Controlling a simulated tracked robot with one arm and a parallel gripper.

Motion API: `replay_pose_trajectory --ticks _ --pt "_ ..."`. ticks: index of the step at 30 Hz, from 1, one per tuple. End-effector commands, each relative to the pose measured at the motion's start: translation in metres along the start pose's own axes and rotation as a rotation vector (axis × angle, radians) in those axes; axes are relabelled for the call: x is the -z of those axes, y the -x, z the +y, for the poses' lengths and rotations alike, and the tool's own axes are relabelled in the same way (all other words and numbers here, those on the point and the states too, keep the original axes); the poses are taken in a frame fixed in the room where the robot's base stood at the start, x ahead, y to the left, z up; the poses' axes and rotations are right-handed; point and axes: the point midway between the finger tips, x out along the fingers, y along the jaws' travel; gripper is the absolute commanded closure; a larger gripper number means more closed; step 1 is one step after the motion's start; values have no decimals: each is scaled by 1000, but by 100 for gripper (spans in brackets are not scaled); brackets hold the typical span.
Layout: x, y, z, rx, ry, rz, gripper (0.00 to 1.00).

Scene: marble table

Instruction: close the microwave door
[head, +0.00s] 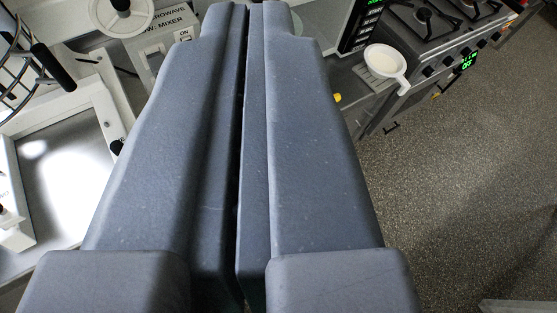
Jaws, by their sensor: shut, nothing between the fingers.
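My gripper (247,8) fills the middle of the head view, its two long grey fingers lying side by side with only a thin dark seam between them. It is shut and empty. The microwave shows in part just right of the fingertips; its black keypad panel (362,22) has a lit green display at the top edge. A pale surface (318,28) lies between the fingers and the panel. The fingers hide much of this area. I cannot make out the microwave door or how far open it is.
At left are a switch box (172,38) labelled microwave and mixer, a white round-topped thing (122,12) and a wire whisk (18,70). Speckled floor (450,170) is open at right.

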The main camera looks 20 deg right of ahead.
Motion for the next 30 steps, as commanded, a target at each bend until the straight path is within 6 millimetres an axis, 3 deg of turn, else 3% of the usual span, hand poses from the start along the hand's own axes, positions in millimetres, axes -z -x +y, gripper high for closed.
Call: replay_pose_trajectory --ticks 9,15,21,30 --pt "-80 -107 -31 -27 559 -360 100" --pt "-146 -156 -48 34 936 -597 100" --pt "-215 -188 -63 154 1311 -828 100" --pt "-313 -207 -82 432 1827 -1131 100"
